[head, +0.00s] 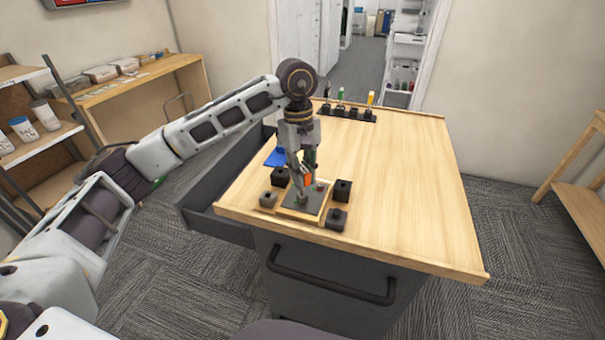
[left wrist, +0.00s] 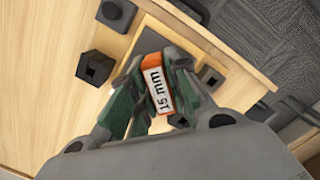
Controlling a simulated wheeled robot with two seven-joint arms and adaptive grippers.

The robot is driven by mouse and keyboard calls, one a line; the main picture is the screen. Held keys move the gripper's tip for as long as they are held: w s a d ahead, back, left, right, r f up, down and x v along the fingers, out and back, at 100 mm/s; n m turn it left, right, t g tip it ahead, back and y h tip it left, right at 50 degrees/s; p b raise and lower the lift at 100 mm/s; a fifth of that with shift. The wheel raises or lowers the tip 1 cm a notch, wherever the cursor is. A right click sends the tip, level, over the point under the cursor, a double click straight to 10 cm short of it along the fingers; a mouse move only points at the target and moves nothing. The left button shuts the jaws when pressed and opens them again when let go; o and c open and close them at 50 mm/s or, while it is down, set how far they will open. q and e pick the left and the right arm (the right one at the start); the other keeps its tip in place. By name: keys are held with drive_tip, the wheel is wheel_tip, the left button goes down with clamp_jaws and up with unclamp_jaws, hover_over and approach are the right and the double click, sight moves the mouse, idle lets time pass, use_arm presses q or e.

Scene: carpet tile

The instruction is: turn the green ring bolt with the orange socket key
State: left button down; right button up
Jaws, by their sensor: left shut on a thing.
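The orange socket key (head: 308,180) is in my left gripper (head: 304,172), over the front part of the work plate (head: 312,207). In the left wrist view the key (left wrist: 154,66) shows an orange body with a white "15 mm" label, between the two fingers of the left gripper (left wrist: 152,92). The key's lower end is hard to make out, so I cannot tell whether it touches a bolt. A grey bolt head (head: 301,198) and a small red-marked one (head: 320,187) show on the plate. I cannot make out a green ring; the gripper hides part of the plate. My right gripper is out of view.
Black blocks with holes stand around the plate, among them one at the right (head: 342,190) and one in front (head: 337,221). A tool rack (head: 345,112) with several upright keys stands at the tabletop's back. A blue item (head: 276,158) lies left. The tabletop's right side (head: 410,190) is clear.

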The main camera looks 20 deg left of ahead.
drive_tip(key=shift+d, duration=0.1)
use_arm(q)
drive_tip(key=shift+m, duration=0.5)
drive_tip(key=shift+m+b, duration=0.4)
drive_tip(key=shift+m, duration=0.3)
drive_tip(key=shift+b, duration=0.3)
drive_tip(key=shift+m+b, duration=0.3)
drive_tip(key=shift+m, duration=0.6)
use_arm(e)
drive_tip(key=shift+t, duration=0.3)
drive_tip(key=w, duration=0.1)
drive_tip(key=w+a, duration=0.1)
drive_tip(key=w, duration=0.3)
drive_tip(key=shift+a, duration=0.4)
use_arm(q)
drive_tip(key=shift+r, duration=0.1)
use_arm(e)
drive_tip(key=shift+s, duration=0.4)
use_arm(q)
drive_tip(key=shift+n, duration=0.5)
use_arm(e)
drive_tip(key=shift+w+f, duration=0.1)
